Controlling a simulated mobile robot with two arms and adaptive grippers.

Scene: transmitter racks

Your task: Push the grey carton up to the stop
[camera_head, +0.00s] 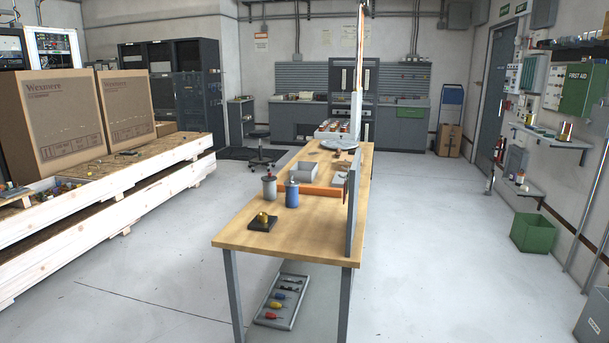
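A small grey box (303,172), which looks like the grey carton, sits on the wooden workbench (235,236) near its middle. An orange bar (322,190) lies across the bench on the near side of the carton. It may be the stop, but I cannot tell for sure. The carton's lower near side is partly hidden by the bar and a canister, so I cannot tell whether they touch. Neither of my grippers is in view.
A grey canister (269,188), a blue canister (292,193) and a black block with a brass knob (263,223) stand on the near bench. A grey upright panel (352,212) lines its right edge. A round grey disc (338,145) lies farther back.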

